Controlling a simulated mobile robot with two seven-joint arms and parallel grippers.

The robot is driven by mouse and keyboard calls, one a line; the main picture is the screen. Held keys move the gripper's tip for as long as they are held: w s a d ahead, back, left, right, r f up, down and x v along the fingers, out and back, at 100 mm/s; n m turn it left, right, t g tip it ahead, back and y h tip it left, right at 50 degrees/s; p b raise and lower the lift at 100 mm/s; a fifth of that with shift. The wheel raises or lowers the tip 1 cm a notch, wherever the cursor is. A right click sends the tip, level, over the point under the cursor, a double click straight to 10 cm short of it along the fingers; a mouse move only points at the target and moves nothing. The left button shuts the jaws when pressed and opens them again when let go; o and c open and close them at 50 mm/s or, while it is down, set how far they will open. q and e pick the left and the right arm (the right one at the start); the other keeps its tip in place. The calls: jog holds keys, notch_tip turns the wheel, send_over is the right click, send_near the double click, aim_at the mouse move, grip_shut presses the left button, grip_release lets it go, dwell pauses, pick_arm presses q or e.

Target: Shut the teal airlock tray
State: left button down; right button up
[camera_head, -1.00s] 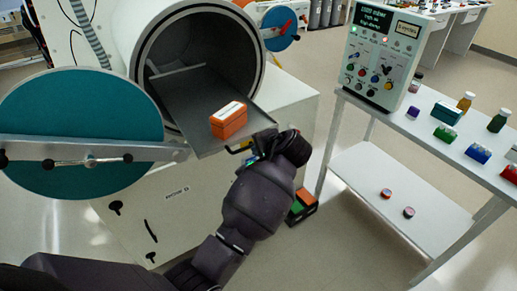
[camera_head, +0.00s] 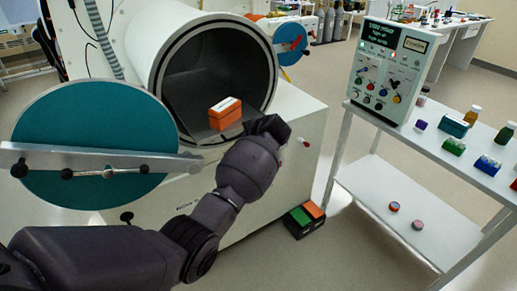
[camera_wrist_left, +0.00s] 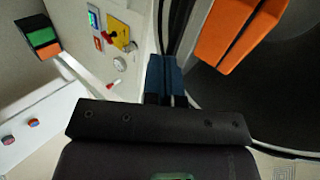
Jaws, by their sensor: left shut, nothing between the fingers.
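The teal airlock is a white round chamber (camera_head: 150,50) with its teal door (camera_head: 85,130) swung open to the left. Its grey tray (camera_head: 212,135) lies mostly inside the opening and carries an orange box (camera_head: 226,116) with a white top. My left gripper (camera_wrist_left: 165,75) is shut and empty at the chamber mouth, by the tray's front. In the head view my own wrist hides its fingertips, and I cannot tell whether they touch the tray. The orange box shows beside the fingers in the wrist view (camera_wrist_left: 235,35). My right gripper is out of view.
A console (camera_head: 388,70) and several small containers stand on a white table (camera_head: 430,140) at the right. A black bin with green and orange blocks (camera_head: 305,218) sits on the floor. A second airlock with a blue door (camera_head: 291,42) is behind.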

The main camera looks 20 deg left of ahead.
aim_at(233, 119)
pick_arm(q)
jog(key=w+a, duration=0.1)
jog(key=w+a+b, duration=0.1)
jog(key=w+a, duration=0.2)
jog(key=a, duration=0.1)
jog(key=shift+w+a+f+b, duration=0.15)
jog(key=shift+w+f+b, duration=0.1)
jog(key=shift+w+b, duration=0.15)
jog(key=w+a+b, duration=0.1)
jog(key=a, duration=0.1)
jog(key=w+a+b, duration=0.1)
jog(key=w, duration=0.1)
jog(key=shift+w+a, duration=0.2)
jog(key=shift+a, duration=0.15)
jog(key=shift+w+a+r, duration=0.2)
jog(key=shift+w+a, duration=0.2)
